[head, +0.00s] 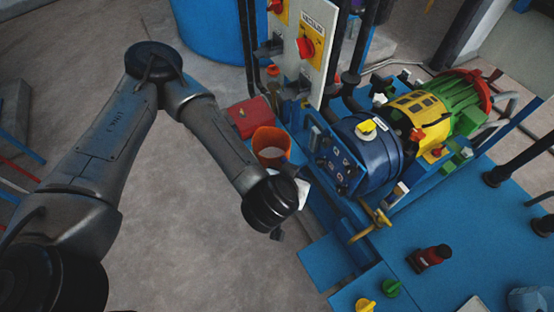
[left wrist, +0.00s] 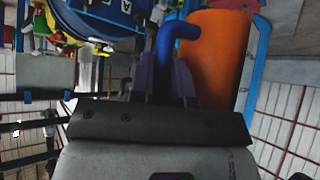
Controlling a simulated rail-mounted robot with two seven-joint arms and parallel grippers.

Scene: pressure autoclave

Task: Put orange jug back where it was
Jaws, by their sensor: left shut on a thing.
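The orange jug (head: 270,140) shows in the head view just beyond the end of my left arm, its open top facing up and part of it hidden by the arm. In the left wrist view the jug (left wrist: 215,62) fills the upper right, with its blue handle (left wrist: 176,32) bending toward my gripper. My left gripper (left wrist: 166,75) is shut on the handle. In the head view my wrist hides most of this gripper. I cannot tell whether the jug touches a surface beneath it. My right gripper is not in view.
A red box (head: 249,117) lies just behind the jug. A control panel (head: 309,45) and the blue machine (head: 371,150) stand to the right, close to the jug. A blue drum (head: 208,28) is at the back. Grey floor (head: 170,240) is open at the front left.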

